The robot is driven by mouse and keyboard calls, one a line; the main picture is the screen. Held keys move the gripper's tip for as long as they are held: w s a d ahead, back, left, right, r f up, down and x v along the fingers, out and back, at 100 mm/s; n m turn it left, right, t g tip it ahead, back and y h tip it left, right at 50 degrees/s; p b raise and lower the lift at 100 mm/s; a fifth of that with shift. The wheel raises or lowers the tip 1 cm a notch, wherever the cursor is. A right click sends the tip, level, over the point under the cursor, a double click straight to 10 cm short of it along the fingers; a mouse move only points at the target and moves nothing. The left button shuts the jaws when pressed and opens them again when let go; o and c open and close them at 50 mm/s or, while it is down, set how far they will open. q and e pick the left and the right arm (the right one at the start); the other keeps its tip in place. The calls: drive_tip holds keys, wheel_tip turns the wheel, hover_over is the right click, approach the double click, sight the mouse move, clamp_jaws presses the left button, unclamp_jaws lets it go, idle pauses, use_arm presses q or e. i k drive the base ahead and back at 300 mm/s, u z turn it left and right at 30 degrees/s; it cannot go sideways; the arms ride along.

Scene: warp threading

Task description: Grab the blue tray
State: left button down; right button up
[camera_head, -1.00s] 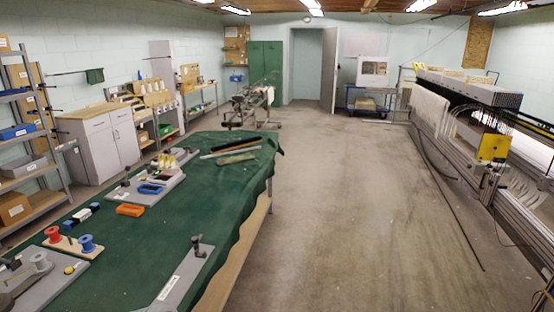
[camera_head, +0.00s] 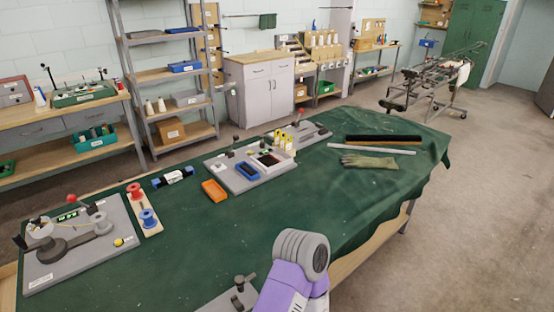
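A small blue tray (camera_head: 248,171) sits on a grey board (camera_head: 225,176) on the green-covered table (camera_head: 200,235). An orange tray (camera_head: 214,190) lies just to its left, at the board's edge. A purple and grey link of one of my arms shows at the bottom middle, in front of the blue tray and apart from it. No gripper fingers are in view, so I cannot tell whether either gripper is open or shut.
Left on the table are a winding board (camera_head: 75,250) and red and blue spools (camera_head: 143,206). A glove (camera_head: 370,162) and long bars (camera_head: 372,149) lie at the right. Another blue bin (camera_head: 184,66) stands on a shelf. The cloth's middle is mostly clear.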

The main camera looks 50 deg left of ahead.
sight(248, 171)
drive_tip(key=i, duration=2.1)
drive_tip(key=z, duration=5.85)
